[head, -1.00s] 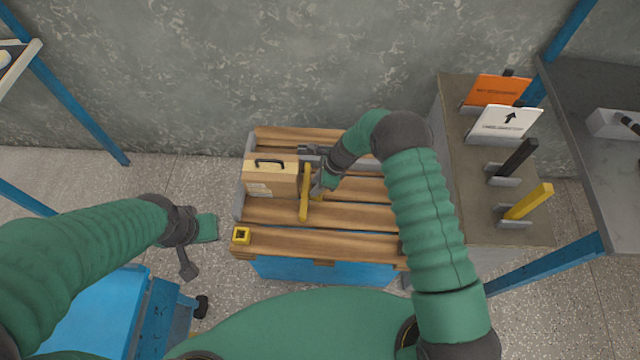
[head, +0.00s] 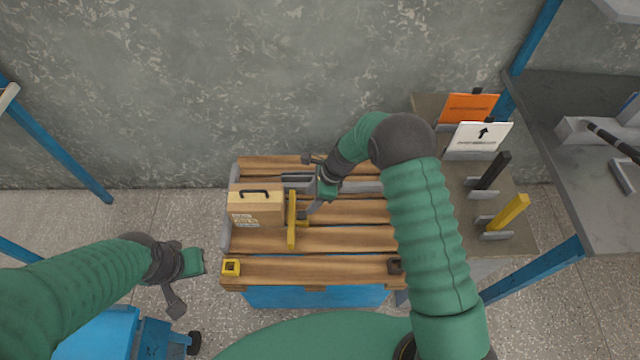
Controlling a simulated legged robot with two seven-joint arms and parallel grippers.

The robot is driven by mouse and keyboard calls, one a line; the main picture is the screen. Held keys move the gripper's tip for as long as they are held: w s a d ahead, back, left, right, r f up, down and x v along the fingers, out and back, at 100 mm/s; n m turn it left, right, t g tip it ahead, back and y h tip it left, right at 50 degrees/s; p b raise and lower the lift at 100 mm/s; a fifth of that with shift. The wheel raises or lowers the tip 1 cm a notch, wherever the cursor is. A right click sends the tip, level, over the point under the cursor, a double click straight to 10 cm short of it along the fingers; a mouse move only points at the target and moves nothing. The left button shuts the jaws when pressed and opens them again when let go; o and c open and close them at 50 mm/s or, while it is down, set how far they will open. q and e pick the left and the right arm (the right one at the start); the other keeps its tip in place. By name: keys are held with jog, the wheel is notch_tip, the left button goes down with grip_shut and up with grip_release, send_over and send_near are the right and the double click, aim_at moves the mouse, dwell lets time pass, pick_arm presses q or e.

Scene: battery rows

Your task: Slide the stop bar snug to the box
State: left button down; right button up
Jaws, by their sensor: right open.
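A tan cardboard box (head: 256,212) with a dark handle sits at the left end of the slatted wooden pallet (head: 345,241). The yellow stop bar (head: 291,232) stands just right of the box, roughly along its right side. A thin gap seems to show between them; contact at the far end is unclear. My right gripper (head: 301,197) is open at the bar's right side, around its far half, holding nothing visible. Whether a finger touches the bar cannot be told. My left gripper (head: 188,280) hangs left of the pallet, away from the box; its jaws are not clear.
A grey rail (head: 360,187) runs along the pallet behind the bar. A grey stand at right holds an orange sign (head: 468,107), a white arrow sign (head: 478,138), and black and yellow upright pieces. A wall closes the back.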

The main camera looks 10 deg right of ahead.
jog(key=v, duration=0.8)
jog(key=shift+p, duration=0.45)
jog(key=shift+r, duration=0.1)
jog(key=s+d+r+n+h+p, duration=0.2)
jog(key=s+d+r+n+p, duration=0.1)
jog(key=s+r+n, duration=0.6)
jog(key=s+d+r+n+t+h+p, duration=0.1)
jog(key=s+r+n+p, duration=0.4)
jog(key=s+r+n, duration=0.5)
jog(key=shift+s+d+r+n+h, duration=0.15)
jog(key=shift+s+d+n+h, duration=0.3)
jog(key=shift+d+n+h, duration=0.35)
jog(key=shift+s, duration=0.15)
jog(key=shift+d, duration=0.1)
